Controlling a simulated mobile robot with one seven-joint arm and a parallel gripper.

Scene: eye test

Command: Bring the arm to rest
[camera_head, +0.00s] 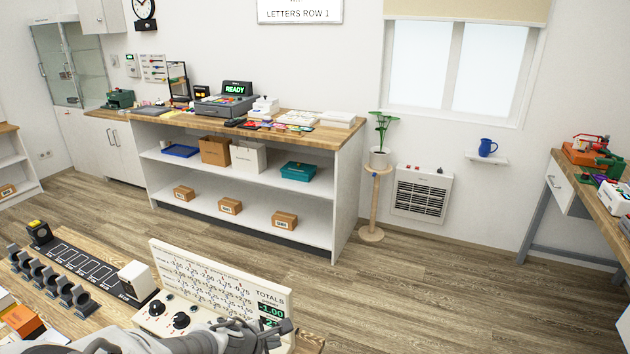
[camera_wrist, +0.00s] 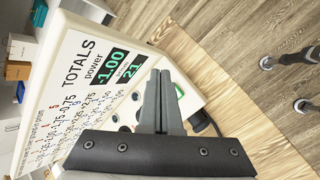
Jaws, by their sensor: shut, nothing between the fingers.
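My arm (camera_head: 190,341) reaches in from the bottom edge of the head view. My gripper (camera_head: 286,326) is at its right end, in front of the lower right part of a white panel (camera_head: 215,264) headed TOTALS. In the wrist view my gripper's two dark fingers (camera_wrist: 161,74) lie together, shut and empty. Behind them the same panel (camera_wrist: 60,62) shows tilted, with green readouts of -1.00 and 21. Whether the fingers touch the panel cannot be told.
The panel has dark knobs (camera_head: 181,320) on its base and stands on a wooden table (camera_head: 75,321). A row of dark holders (camera_head: 49,279), a black strip (camera_head: 85,266) and a white block (camera_head: 137,279) are to its left. Open floor (camera_head: 400,300) lies to the right.

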